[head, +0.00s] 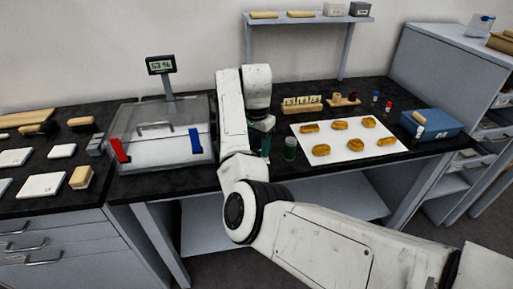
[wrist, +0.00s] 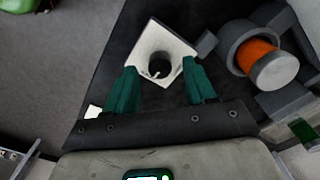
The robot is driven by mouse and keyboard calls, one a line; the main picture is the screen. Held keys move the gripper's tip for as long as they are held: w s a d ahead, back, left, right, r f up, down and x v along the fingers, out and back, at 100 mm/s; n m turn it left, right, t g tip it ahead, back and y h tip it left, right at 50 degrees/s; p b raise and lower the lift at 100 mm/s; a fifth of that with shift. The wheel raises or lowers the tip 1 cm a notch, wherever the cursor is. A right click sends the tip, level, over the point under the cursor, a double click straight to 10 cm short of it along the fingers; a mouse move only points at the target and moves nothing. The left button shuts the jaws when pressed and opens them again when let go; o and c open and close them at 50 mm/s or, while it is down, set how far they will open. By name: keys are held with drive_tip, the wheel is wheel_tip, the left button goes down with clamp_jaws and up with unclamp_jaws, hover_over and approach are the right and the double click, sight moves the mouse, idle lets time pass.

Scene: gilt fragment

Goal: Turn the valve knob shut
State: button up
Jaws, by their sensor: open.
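In the wrist view a dark round knob (wrist: 160,69) with a white pointer mark sits on a white square plate (wrist: 146,42). It appears to be the valve knob. My gripper (wrist: 159,66) is open, with one green finger on each side of the knob in the picture. I cannot tell whether the fingers touch it or hover above it. In the head view my gripper (head: 265,144) points down at the bench, right of the clear box. There my arm seems to hide the knob.
The clear box (head: 160,145) has red and blue side parts; a display (head: 161,65) behind it reads 53 %. A white sheet (head: 347,142) bears several brown pieces.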

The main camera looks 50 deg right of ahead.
drive_tip(key=shift+f, duration=0.6)
drive_tip(key=shift+c, duration=0.5)
clamp_jaws()
